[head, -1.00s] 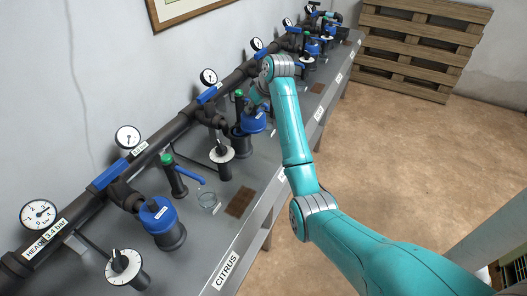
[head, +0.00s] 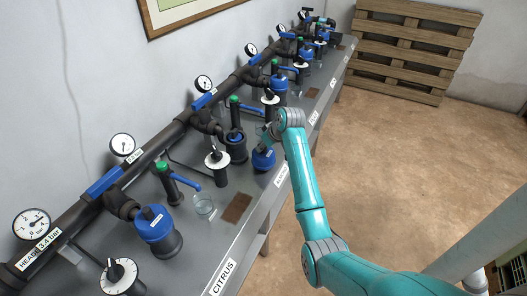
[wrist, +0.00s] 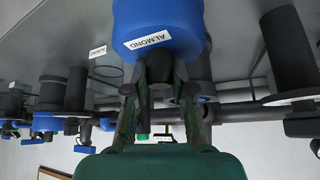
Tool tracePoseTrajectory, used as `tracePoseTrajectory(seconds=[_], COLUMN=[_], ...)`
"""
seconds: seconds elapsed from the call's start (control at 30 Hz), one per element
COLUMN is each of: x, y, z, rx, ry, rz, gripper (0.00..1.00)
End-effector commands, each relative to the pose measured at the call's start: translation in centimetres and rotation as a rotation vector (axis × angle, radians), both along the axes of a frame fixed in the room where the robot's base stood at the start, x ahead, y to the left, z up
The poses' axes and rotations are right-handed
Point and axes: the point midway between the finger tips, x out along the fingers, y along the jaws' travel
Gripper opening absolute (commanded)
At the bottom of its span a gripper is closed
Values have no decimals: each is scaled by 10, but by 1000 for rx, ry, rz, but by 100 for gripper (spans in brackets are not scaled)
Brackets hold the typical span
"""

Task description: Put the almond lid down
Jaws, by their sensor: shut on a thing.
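The almond lid (head: 263,158) is a blue cap with a dark knob. It is in front of the open almond filter body (head: 237,151), near the bench's front edge. My gripper (head: 269,136) is above it, shut on its knob. In the wrist view the blue lid (wrist: 158,22) fills the top, its ALMOND label showing, between the tips of my gripper (wrist: 160,72). The lid is at or just above the bench (head: 232,187); I cannot tell whether it touches. Its underside is hidden.
A white-dialled valve (head: 217,160) and a green-topped valve (head: 235,106) stand close to the open body. The pipe with gauges runs along the wall.

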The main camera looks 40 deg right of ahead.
Motion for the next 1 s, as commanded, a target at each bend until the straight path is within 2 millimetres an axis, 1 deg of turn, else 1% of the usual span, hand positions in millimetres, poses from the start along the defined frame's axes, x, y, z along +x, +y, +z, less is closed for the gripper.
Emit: tracePoseTrajectory(seconds=[0.03,0.1,0.17,0.6,0.63,0.67,0.7,1.0], x=[0,0,0,0,0,0,0,0], y=[0,0,0,0,0,0,0,0], z=[-9,-17,-22,-26,-26,-26,-26,-25], rx=[1,1,0,0,-1,-1,-1,-1], ry=[2,2,1,0,-1,-1,0,0], rz=[1,1,1,0,1,1,1,1], gripper=[0,0,0,0,32,39,49,49])
